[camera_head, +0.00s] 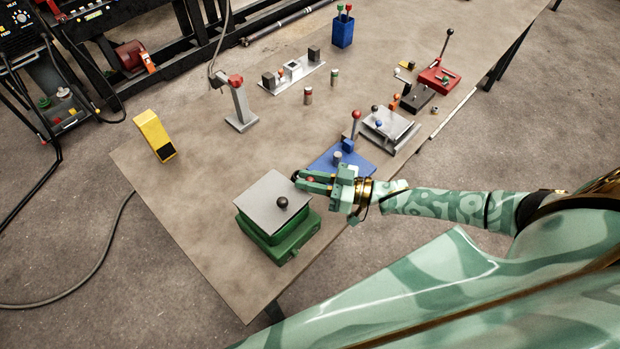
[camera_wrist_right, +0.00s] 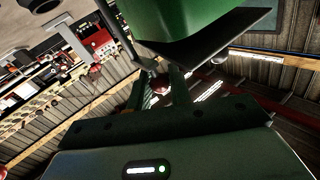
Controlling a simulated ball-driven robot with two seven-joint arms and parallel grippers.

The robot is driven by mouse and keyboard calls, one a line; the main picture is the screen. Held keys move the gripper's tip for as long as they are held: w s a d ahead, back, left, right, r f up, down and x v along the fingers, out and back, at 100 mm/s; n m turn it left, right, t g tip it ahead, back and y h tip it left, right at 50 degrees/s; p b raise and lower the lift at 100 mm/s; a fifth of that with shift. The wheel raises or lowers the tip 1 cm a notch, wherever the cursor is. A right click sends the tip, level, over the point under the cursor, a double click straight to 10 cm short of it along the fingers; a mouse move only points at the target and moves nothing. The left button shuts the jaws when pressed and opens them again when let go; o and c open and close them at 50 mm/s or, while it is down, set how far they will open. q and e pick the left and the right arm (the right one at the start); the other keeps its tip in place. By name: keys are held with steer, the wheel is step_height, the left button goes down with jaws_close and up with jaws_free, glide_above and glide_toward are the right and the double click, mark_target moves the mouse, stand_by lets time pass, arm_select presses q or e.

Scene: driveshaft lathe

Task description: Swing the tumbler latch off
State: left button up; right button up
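No part is labelled as the tumbler latch, so I cannot tell which piece it is. My right gripper (camera_head: 306,181) is just right of this plate. A small red spot shows between its fingers, and the wrist view shows a dark red ball (camera_wrist_right: 161,84) there; grip or contact is unclear. The wrist view also shows a green body (camera_wrist_right: 180,16) close above. My left gripper is out of view.
A blue-based device (camera_head: 328,164) with a red-knobbed lever (camera_head: 355,122) stands just behind my right gripper. A grey plate fixture (camera_head: 388,128) and a red device (camera_head: 439,79) lie farther right. The table (camera_head: 195,205) is clear left of the green box.

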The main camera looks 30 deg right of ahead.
jaws_close()
steer(key=shift+d+f+n+g+y+b, duration=0.1)
steer(key=shift+d+n+g+y+b, duration=0.1)
steer(key=shift+n+g+y+b, duration=0.4)
steer(key=o, duration=0.6)
jaws_free()
steer(key=shift+c, duration=0.2)
steer(key=b+v, duration=0.1)
steer(key=v, duration=1.5)
steer(key=shift+r, duration=0.25)
steer(key=shift+s+d+f, duration=0.1)
